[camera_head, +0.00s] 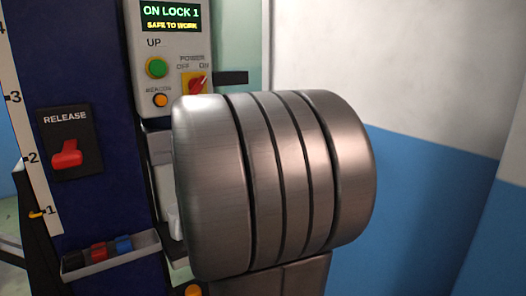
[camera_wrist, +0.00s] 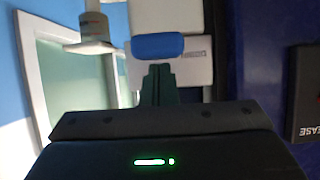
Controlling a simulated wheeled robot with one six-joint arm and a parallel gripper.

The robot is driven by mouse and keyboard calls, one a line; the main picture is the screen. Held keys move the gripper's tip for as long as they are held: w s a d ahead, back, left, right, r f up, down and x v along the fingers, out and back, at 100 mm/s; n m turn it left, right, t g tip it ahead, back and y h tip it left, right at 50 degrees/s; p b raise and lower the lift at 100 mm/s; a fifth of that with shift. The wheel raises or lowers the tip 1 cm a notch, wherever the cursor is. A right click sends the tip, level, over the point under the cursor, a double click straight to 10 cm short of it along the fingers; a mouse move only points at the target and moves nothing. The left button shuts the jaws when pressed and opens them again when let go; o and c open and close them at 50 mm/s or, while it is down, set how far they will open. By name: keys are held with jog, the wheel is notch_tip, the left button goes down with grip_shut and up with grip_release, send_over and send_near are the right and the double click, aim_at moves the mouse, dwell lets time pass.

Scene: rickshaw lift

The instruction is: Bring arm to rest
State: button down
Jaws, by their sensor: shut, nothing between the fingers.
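My gripper (camera_wrist: 157,84) shows in the wrist view, with its dark fingers together and nothing seen between them. Beyond the fingertips is a rounded blue piece (camera_wrist: 158,46) in front of a pale box; I cannot tell whether they touch it. In the head view my gripper is not seen. A large ridged metal part of my arm fills the middle there and hides what is behind it.
The control panel (camera_head: 169,76) reads "ON LOCK 1, SAFE TO WORK". A red RELEASE lever (camera_head: 67,154) is on the dark blue column at left, above a small tray (camera_head: 112,252). A white and blue wall (camera_head: 420,190) stands at right.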

jog(key=shift+s+d+f+t+b, duration=0.1)
jog(key=shift+s+f+t+b, duration=0.15)
jog(key=shift+b, duration=0.55)
jog(key=w+r+v, duration=0.1)
jog(key=v, duration=0.9)
jog(key=p+x, duration=0.5)
jog(key=x, duration=0.5)
jog(key=shift+g, duration=0.45)
jog(key=p, duration=0.2)
jog(key=h+p, duration=0.1)
jog(key=p, duration=0.1)
jog(key=shift+w+a+r+g+p, duration=0.1)
jog(key=shift+a+r+g+p, duration=0.1)
jog(key=shift+a+g+p, duration=0.15)
jog(key=p, duration=0.2)
jog(key=g+p, duration=0.1)
jog(key=p, duration=0.2)
jog(key=shift+r+h+p, duration=0.25)
jog(key=shift+h+p, duration=0.05)
jog(key=shift+h, duration=0.1)
jog(key=shift+r+g+p, duration=0.15)
jog(key=shift+g+p, duration=0.2)
jog(key=shift+p, duration=0.75)
